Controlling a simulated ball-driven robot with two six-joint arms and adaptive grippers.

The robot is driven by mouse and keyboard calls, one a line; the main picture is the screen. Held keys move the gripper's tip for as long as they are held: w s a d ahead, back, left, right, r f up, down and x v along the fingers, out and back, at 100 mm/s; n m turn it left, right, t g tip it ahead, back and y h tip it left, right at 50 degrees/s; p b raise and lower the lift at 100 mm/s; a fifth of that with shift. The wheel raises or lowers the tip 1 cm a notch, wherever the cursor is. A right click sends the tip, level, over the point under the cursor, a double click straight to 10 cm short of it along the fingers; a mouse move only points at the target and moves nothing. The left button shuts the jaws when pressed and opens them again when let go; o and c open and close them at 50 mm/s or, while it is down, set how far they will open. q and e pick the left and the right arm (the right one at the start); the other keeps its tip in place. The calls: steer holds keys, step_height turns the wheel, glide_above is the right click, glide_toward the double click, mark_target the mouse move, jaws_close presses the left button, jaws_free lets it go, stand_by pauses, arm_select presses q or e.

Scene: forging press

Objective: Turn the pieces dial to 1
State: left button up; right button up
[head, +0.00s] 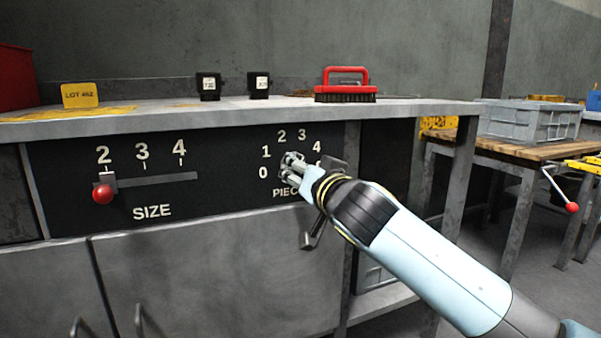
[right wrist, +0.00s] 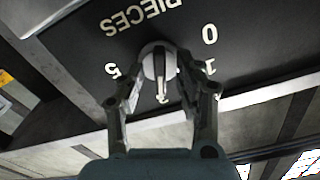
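The PIECES dial shows in the right wrist view as a pale round knob (right wrist: 158,62) with a dark raised bar across it. The panel appears upside down there, with 0, 1 and 5 readable around the knob. The bar runs roughly up and down in that view, its lower end toward a partly hidden numeral. My right gripper (right wrist: 160,58) is at the dial, its fingers spread on either side of the knob, with no clear contact on the bar. In the head view my right gripper (head: 291,162) covers the knob. My left gripper is out of view.
The SIZE slider's red knob (head: 103,194) sits at 2, left on the same panel. Above, the bench top (head: 215,114) carries a red-handled brush (head: 345,88), two small black blocks and a yellow lot card (head: 80,95). A grey crate (head: 528,120) stands on a table at right.

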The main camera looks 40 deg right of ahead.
steer(key=shift+c, duration=0.3)
jaws_close()
arm_select(q)
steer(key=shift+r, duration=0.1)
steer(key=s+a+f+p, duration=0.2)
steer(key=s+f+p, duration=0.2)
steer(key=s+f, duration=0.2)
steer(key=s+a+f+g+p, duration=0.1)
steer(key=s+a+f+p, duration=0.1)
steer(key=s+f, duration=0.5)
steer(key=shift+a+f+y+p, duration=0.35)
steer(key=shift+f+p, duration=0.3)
steer(key=shift+p, duration=0.2)
arm_select(e)
steer(key=shift+a+n, duration=0.1)
steer(key=shift+n, duration=7.8)
